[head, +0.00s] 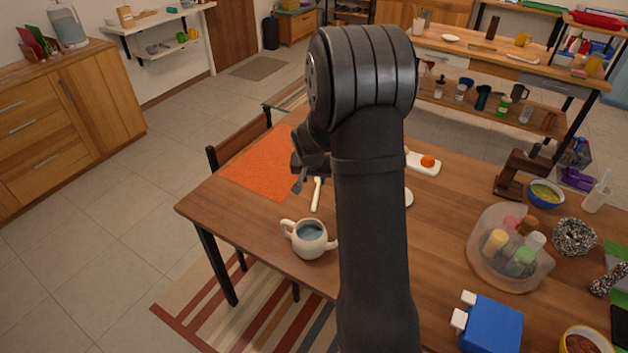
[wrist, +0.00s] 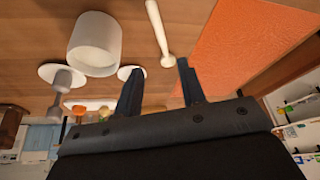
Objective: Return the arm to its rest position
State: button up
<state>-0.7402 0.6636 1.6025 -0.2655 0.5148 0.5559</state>
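My arm (head: 370,200) rises through the middle of the head view and bends over the wooden table. My gripper (head: 301,180) hangs above the table near the orange mat (head: 262,163). In the wrist view my gripper (wrist: 158,80) has its two dark fingers apart, with nothing held between them. A cream-coloured stick-like utensil (head: 316,195) lies on the table beside the mat; it also shows in the wrist view (wrist: 158,30), beyond the fingertips. Part of the table is hidden behind my arm.
A teapot-like vessel (head: 308,239) stands near the table's front edge. A round container with several bottles (head: 483,262), a blue box (head: 490,325) and a bowl (head: 545,195) stand to the right. A white cup (wrist: 95,45) shows in the wrist view. A chair (head: 238,140) stands behind the mat.

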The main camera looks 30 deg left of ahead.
aim_at(316, 195)
jog(key=shift+f, duration=0.1)
jog(key=x, duration=1.2)
jog(key=shift+r, duration=0.95)
